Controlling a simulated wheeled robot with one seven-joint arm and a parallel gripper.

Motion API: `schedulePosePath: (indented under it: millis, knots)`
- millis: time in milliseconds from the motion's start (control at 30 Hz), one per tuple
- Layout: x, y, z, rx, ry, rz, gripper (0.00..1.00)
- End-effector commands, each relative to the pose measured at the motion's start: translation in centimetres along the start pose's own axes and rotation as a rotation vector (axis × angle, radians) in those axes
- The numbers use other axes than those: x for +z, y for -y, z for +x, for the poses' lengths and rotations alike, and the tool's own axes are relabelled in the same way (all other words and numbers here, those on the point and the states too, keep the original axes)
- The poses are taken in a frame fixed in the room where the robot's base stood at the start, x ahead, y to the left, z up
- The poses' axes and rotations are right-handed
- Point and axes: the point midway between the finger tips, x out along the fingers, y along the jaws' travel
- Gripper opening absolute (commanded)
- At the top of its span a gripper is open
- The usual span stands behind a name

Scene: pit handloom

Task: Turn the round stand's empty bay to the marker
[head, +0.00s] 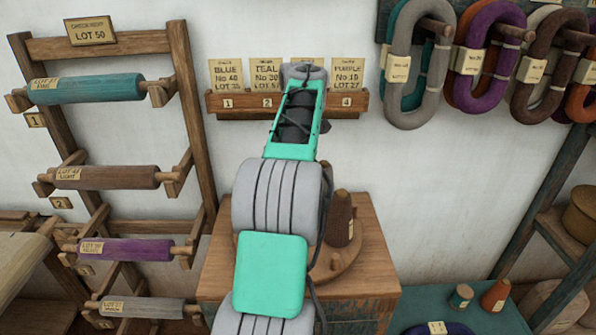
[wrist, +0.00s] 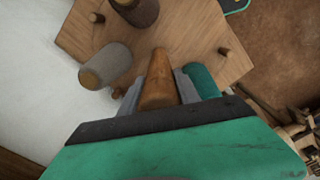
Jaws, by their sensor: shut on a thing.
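The round wooden stand (head: 347,262) sits on a wooden cabinet, partly hidden behind my arm. A dark brown cone (head: 338,218) stands on it. In the wrist view the stand's wooden top (wrist: 185,40) carries a grey cone (wrist: 105,65) at left, a dark brown cone (wrist: 138,10) at the top and a teal cone (wrist: 203,80) at right. Small pegs stand near its edges. My gripper (wrist: 162,88) is shut on a tapered wooden post (wrist: 158,80), a finger on each side. The head view hides my fingers. I cannot pick out the marker or say which bay is empty.
A rack of yarn rollers (head: 120,178) stands at left. A numbered card shelf (head: 225,104) is on the wall behind my arm. Yarn hanks (head: 475,60) hang at upper right. A teal table (head: 505,322) with small cones is at lower right. The cabinet (head: 375,275) supports the stand.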

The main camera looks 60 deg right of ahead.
Motion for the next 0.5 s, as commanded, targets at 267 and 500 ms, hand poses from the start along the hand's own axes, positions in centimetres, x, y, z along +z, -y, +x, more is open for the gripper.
schedulePosePath:
  millis: [267, 500]
  knots:
    - [0.02, -0.02, -0.02, 0.000, 0.000, -0.065, 0.00]
    - [0.02, -0.02, -0.02, 0.000, 0.000, -0.083, 0.00]
